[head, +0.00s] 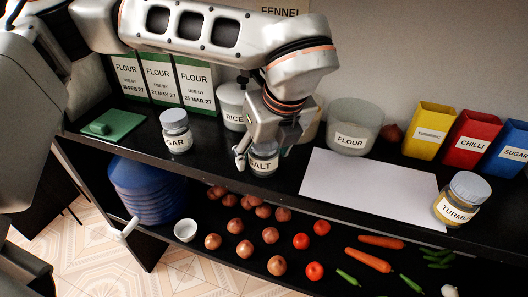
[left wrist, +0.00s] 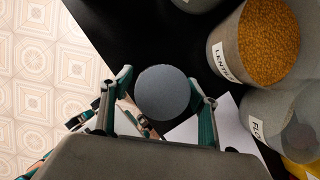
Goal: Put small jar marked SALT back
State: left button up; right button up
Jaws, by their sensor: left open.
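The small jar marked SALT (head: 263,160) stands on the black upper shelf, left of the white sheet. In the left wrist view its round grey lid (left wrist: 162,93) lies between the two fingers. My left gripper (head: 262,155) is over the jar from above, with a finger on either side of it. The fingers are open, and a gap shows between the lid and each finger in the wrist view. The gripper partly hides the jar in the head view. My right gripper is not in view.
A jar marked with a label ending in GAR (head: 176,132) stands to the left, and a RICE jar (head: 232,105) behind. A FLOUR container (head: 353,127) and a LENTIL container (left wrist: 256,45) are nearby. The white sheet (head: 370,186) is bare; a TURMERIC jar (head: 462,199) stands at its right end.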

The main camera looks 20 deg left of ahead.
pick_arm(q)
jog(key=v, duration=0.5)
jog(key=s+d+b, duration=0.1)
jog(key=s+d, duration=0.7)
jog(key=s, duration=0.1)
jog(key=shift+b, duration=0.35)
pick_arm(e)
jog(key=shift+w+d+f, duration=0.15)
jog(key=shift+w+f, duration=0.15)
pick_arm(q)
jog(key=shift+d, duration=0.1)
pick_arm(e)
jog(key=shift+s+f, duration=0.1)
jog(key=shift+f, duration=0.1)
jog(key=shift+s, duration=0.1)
